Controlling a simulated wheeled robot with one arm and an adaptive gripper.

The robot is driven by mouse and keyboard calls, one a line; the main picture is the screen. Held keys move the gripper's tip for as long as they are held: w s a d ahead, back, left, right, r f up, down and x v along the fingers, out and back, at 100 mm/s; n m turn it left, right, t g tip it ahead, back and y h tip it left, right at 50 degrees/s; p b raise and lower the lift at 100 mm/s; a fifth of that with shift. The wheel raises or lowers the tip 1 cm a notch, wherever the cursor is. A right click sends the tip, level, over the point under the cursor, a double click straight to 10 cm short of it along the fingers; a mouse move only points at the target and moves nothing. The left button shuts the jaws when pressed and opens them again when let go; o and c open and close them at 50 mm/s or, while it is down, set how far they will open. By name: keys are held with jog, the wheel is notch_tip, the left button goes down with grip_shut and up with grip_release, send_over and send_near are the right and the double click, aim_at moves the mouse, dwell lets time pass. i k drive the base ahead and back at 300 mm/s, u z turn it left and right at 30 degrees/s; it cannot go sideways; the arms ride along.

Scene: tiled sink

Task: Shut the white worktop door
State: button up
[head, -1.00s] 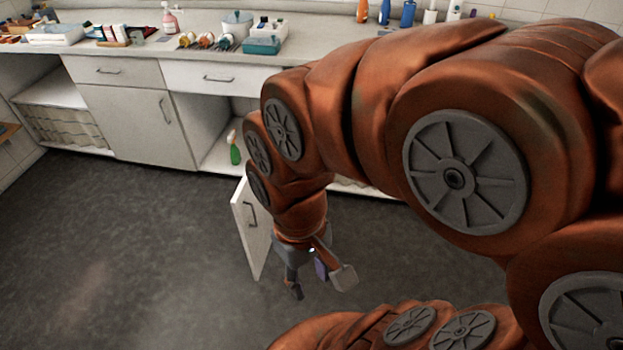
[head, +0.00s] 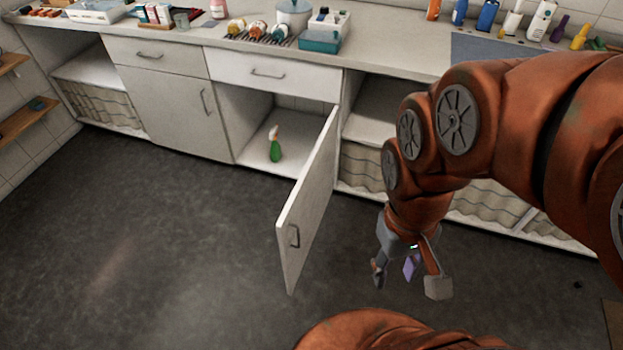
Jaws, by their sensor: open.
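The white worktop door (head: 306,208) stands wide open in the head view, swung out from the cabinet front below the worktop. The open cabinet compartment (head: 262,150) shows to the left of the door, with a green spray bottle inside. My gripper (head: 408,284) is open and empty, low over the floor to the right of the door and apart from it.
The green spray bottle (head: 275,148) stands on the compartment floor. A shut cabinet door (head: 175,110) is to the left. The worktop (head: 385,55) carries bottles, a pot and a teal box (head: 320,40). The dark floor (head: 150,230) on the left is clear.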

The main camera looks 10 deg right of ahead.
aim_at(297, 227)
jog(key=i, duration=0.5)
jog(key=z, duration=1.15)
jog(key=k, duration=1.3)
jog(key=u, duration=1.45)
jog(key=i, duration=0.5)
jog(key=u, duration=0.05)
